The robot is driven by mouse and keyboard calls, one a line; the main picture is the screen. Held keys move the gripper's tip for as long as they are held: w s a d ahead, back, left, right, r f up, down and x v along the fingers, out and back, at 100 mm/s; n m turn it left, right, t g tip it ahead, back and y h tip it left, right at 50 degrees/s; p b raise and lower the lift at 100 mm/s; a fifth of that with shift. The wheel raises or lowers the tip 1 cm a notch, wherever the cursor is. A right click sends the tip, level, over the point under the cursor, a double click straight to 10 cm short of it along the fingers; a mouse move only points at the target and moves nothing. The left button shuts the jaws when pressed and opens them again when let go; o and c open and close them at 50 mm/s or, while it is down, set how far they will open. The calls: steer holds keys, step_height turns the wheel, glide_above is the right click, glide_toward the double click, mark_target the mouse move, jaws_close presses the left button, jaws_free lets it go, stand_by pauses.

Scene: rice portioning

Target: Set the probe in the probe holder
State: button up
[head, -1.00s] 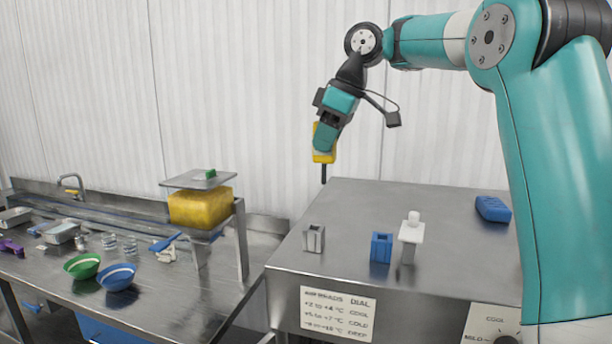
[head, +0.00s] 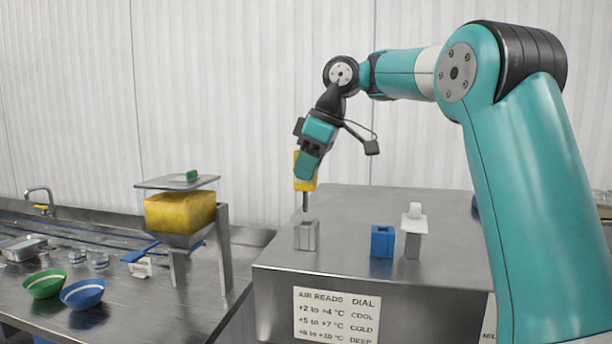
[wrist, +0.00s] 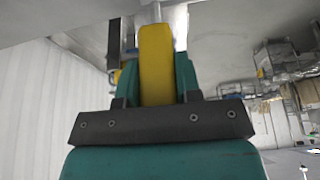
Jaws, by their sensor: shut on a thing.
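The probe (head: 304,184) has a yellow handle and a thin dark stem pointing down. My gripper (head: 308,165) is shut on its handle. The stem's tip is just above a small grey metal holder (head: 306,236) on the steel cabinet; whether it touches the top cannot be told. A blue square holder with an opening (head: 382,241) stands to its right. In the wrist view, the yellow handle (wrist: 156,65) sits between my gripper's green fingers (wrist: 156,78), with a pale stem beyond it.
The steel cabinet top (head: 345,210) is mostly clear behind the holders. A white-topped grey stand (head: 413,243) is right of the blue holder. At left are a yellow-filled hopper (head: 180,212), a green bowl (head: 44,284) and a blue bowl (head: 83,293).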

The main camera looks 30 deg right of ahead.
mark_target(307, 195)
steer(key=shift+f, duration=0.2)
step_height(307, 195, down, 5)
steer(key=b, duration=0.5)
steer(key=shift+f+b, duration=0.2)
steer(key=shift+b, duration=0.2)
steer(key=shift+s+d+r, duration=0.1)
steer(key=shift+s, duration=0.05)
steer(key=shift+f, duration=0.65)
stand_by(1.7)
steer(key=o, duration=1.5)
